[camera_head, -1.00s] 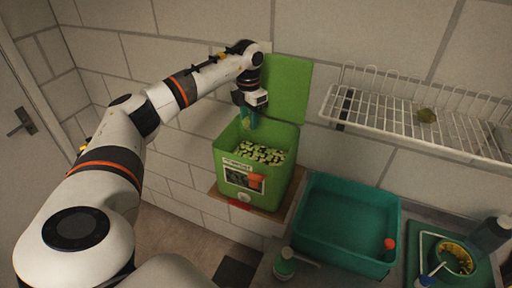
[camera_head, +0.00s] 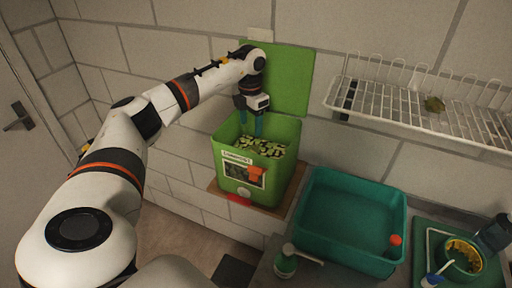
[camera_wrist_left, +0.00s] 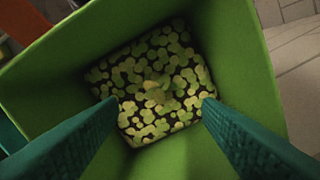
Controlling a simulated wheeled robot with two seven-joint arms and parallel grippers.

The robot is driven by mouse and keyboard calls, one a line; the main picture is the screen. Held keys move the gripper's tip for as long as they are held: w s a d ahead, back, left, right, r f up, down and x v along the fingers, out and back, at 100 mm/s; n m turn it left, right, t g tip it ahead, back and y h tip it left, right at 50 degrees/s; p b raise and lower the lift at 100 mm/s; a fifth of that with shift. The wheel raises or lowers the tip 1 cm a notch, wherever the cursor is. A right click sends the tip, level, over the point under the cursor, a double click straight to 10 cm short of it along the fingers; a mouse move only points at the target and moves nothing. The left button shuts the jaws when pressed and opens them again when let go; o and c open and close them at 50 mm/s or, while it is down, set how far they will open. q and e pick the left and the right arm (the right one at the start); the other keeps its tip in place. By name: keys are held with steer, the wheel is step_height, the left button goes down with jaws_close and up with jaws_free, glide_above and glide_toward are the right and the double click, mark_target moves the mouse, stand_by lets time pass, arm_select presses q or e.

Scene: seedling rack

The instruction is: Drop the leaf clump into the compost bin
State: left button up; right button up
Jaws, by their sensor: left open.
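The green compost bin (camera_head: 226,172) stands open at the centre of the head view, its lid (camera_head: 285,82) raised behind it. Leafy pieces cover the inside. My left gripper (camera_head: 252,128) is over the bin opening, pointing down, with its teal fingers apart. In the left wrist view the open fingers (camera_wrist_left: 160,112) flank the bin's contents, with nothing held between them. A lighter yellow-green cluster (camera_wrist_left: 156,94) lies mid-bin; I cannot tell whether it is a separate leaf clump. My right gripper is out of view.
The white wire rack (camera_head: 400,108) hangs on the wall at right. A teal tub (camera_head: 350,208) stands right of the bin, with an orange-red-topped item (camera_head: 394,243) at its right side. A green tray and dark bottle are at lower right.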

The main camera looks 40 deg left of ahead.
arm_select(q)
step_height(320, 180, up, 12)
steer(key=b, duration=0.2)
stand_by(0.4)
